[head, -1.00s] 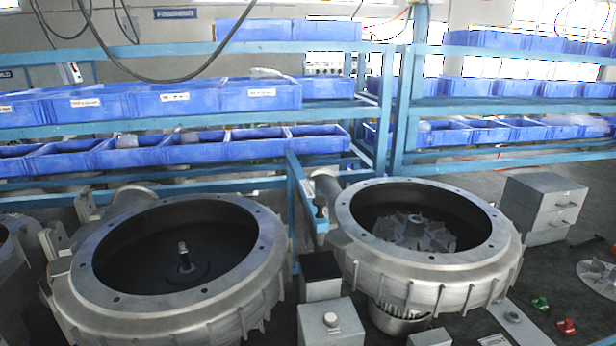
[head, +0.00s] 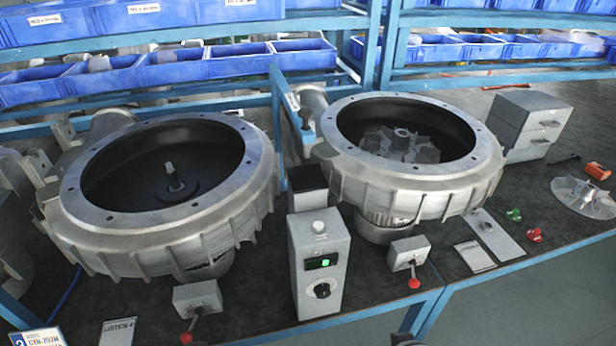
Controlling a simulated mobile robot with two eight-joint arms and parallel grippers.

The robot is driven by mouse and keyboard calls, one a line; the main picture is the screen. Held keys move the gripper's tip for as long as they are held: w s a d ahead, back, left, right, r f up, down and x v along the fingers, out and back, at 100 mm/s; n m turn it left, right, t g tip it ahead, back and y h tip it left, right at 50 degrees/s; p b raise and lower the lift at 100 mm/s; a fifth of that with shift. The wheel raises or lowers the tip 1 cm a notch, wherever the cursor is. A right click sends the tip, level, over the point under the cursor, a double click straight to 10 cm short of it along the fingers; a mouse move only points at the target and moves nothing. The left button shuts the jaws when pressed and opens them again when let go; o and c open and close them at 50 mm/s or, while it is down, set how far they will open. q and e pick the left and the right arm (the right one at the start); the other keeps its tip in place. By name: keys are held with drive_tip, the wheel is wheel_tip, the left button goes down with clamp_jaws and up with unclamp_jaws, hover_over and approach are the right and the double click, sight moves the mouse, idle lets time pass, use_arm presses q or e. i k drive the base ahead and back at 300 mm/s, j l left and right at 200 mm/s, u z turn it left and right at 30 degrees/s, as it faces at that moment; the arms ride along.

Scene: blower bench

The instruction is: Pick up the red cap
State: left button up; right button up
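The red cap (head: 534,235) lies on the right part of the dark bench, in front of the green cap (head: 514,214). It is small and its exact shape is hard to make out. Nothing touches it. Neither of my grippers can be made out in the head view.
Two large grey blower housings (head: 165,298) stand on the bench; the right one (head: 415,204) holds an impeller. A control box (head: 318,262), red-knobbed lever boxes (head: 407,252), a flat plate (head: 497,236), a loose impeller (head: 583,197) and a drawer unit (head: 530,124) are around. Blue bins stand behind.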

sight(534, 236)
drive_tip(key=l+z, duration=0.2)
drive_tip(key=l, duration=0.5)
drive_tip(key=l+z, duration=0.2)
drive_tip(key=l, duration=0.5)
drive_tip(key=i+l+z, duration=0.2)
drive_tip(key=l, duration=0.5)
drive_tip(key=k, duration=0.1)
